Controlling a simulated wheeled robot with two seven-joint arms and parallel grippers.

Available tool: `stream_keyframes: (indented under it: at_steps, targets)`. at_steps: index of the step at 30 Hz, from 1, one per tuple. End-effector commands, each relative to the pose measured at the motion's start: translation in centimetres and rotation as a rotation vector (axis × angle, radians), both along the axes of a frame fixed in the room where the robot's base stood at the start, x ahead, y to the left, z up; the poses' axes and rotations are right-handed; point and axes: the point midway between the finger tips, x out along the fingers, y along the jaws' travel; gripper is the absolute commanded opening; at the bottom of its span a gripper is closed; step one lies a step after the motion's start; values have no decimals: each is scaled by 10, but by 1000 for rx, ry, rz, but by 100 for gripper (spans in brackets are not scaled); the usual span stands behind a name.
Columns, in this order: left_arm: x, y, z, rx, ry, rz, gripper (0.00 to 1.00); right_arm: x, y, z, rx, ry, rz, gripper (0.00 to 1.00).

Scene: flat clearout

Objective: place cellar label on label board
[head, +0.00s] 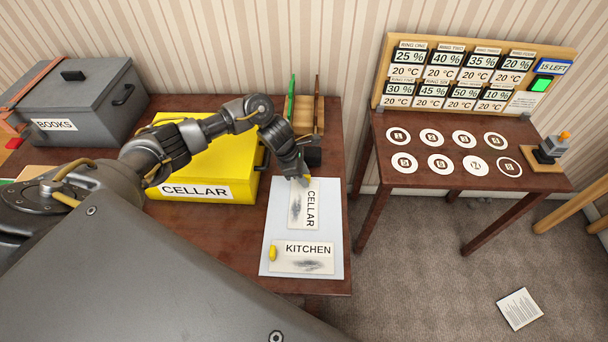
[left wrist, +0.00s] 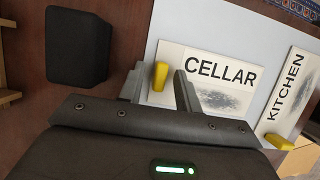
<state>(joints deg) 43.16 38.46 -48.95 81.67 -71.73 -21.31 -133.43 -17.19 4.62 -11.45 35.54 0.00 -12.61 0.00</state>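The cellar label (head: 297,222), a white plate with a dark smudge and a yellow tab, lies on the pale label board (head: 337,235) at the table's right edge. The kitchen label (head: 302,262), with its own yellow tab, lies below it on the same board. My left gripper (head: 303,180) is low at the tab end of the cellar label. In the left wrist view its fingers (left wrist: 158,92) are apart, and the cellar label's yellow tab (left wrist: 160,75) shows between and just beyond them. Contact cannot be told. My right gripper is not in view.
A yellow box marked CELLAR (head: 203,165) stands left of the board, partly behind my arm. A grey box marked BOOKS (head: 75,100) is at the far left. A dark block (left wrist: 77,47) is beside the gripper. A second table (head: 440,185) stands right across a gap.

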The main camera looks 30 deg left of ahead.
Motion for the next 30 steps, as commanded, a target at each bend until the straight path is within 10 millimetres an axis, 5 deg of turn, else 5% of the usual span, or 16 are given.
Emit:
stream_keyframes:
  at_steps: [18, 30]
  targets:
    - [-17, 37, 98, 1, -4, -1, 34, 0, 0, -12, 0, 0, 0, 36]
    - [-19, 40, 109, 0, 0, 1, 34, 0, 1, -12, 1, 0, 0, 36]
